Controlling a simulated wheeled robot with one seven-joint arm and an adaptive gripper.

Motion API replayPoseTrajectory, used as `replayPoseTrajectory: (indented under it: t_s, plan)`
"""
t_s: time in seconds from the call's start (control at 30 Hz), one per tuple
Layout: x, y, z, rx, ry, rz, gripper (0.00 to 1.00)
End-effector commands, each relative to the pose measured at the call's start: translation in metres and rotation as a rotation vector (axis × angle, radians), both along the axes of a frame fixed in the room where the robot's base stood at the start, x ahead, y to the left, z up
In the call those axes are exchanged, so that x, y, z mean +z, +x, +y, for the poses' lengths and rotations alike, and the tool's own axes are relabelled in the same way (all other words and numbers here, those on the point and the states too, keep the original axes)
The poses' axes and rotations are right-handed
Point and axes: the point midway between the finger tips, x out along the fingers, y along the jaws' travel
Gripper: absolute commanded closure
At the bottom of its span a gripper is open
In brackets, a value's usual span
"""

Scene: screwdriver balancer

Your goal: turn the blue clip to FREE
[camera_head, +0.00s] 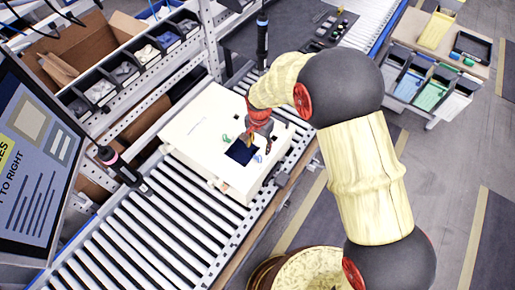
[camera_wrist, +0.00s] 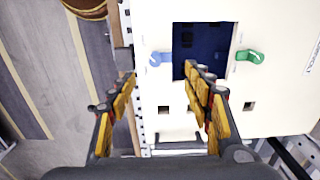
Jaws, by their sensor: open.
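The blue clip (camera_wrist: 160,58) sits on the white box (camera_wrist: 285,100), at the left edge of its dark blue opening (camera_wrist: 205,40) in the wrist view. A green clip (camera_wrist: 250,56) is on the opening's other side. In the head view the blue clip (camera_head: 258,158) is just right of the opening and the green clip (camera_head: 225,138) is to its left. My gripper (camera_wrist: 160,76) is open and empty, with its yellow fingertips either side of the blue clip's line in the wrist view. Contact cannot be told. No FREE marking is legible.
The white box rests on a roller conveyor (camera_head: 170,235). A screwdriver (camera_head: 122,167) hangs left of it and another dark tool (camera_head: 262,42) behind it. A screen (camera_head: 35,165) stands at left, with parts bins (camera_head: 100,92) behind. Square holes dot the box top.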

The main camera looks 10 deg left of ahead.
Motion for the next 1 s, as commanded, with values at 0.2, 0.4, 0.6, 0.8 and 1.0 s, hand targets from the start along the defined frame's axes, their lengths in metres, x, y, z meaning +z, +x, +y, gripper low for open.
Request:
replayPoseTrajectory:
  t_s: [0.2, 0.4, 0.6, 0.8, 1.0]
  plan:
    - [-0.02, -0.003, 0.005, -0.007, -0.007, 0.01, 0.49]
    - [-0.049, -0.003, 0.005, -0.006, -0.005, 0.009, 0.49]
    - [-0.075, -0.003, 0.004, -0.006, -0.005, 0.009, 0.49]
    - [-0.084, -0.002, 0.005, -0.006, -0.004, 0.006, 0.49]
    - [-0.084, -0.002, 0.005, -0.006, -0.004, 0.006, 0.49]
